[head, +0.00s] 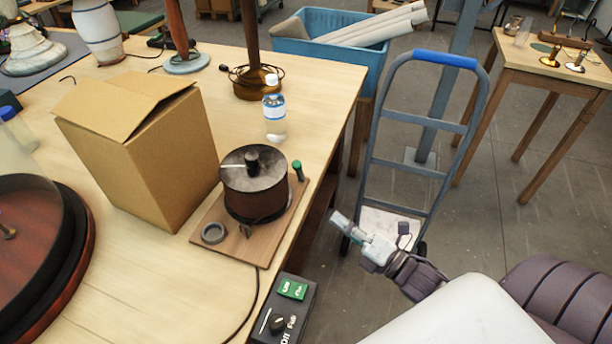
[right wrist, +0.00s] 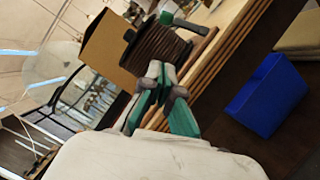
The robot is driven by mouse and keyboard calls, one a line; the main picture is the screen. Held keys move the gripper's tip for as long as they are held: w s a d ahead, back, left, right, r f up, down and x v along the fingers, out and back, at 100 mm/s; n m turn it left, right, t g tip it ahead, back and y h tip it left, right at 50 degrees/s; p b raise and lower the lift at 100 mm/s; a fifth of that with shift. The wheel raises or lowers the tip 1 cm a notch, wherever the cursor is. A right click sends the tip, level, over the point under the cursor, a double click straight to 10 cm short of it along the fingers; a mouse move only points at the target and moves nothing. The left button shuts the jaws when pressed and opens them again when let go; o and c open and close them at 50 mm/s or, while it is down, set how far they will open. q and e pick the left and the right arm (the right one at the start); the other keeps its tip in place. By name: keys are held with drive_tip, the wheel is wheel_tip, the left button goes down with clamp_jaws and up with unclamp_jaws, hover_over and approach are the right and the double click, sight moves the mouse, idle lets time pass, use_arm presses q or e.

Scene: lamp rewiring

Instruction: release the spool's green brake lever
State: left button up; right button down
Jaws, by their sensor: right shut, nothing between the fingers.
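The spool (head: 255,188) is a dark brown drum on a wooden base board (head: 233,243) near the table's right edge. The green-topped brake lever (head: 298,168) stands upright at the board's far right corner, beside the drum. In the right wrist view the spool (right wrist: 155,52) and the green lever tip (right wrist: 167,18) show beyond my fingers. My right gripper (head: 338,221) is shut and empty, off the table's right side, apart from the lever and to its right and nearer. It also shows in the right wrist view (right wrist: 161,72). My left gripper is not in view.
A cardboard box (head: 150,150) stands left of the spool and a water bottle (head: 274,112) behind it. A control box (head: 285,312) with a green switch is in front. A hand truck (head: 418,125) stands right of the table. Lamp parts are at the back left.

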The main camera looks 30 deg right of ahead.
drive_tip(key=shift+r, duration=0.1)
drive_tip(key=p, duration=0.2)
approach(299, 172)
drive_tip(key=w+a, duration=0.1)
drive_tip(key=a, duration=0.2)
drive_tip(key=w+a, duration=0.1)
drive_tip(key=a, duration=0.1)
drive_tip(key=shift+w+r, duration=0.3)
drive_tip(key=shift+r, duration=0.05)
drive_tip(key=shift+w+d+r+p, duration=0.2)
drive_tip(key=shift+w+p, duration=0.1)
drive_tip(key=shift+w, duration=0.25)
drive_tip(key=shift+w+d+r+p, duration=0.2)
drive_tip(key=shift+w+p, duration=0.1)
drive_tip(key=shift+w, duration=0.25)
drive_tip(key=shift+w+d, duration=0.3)
drive_tip(key=shift+w, duration=0.25)
drive_tip(key=shift+r, duration=0.1)
drive_tip(key=shift+w, duration=0.1)
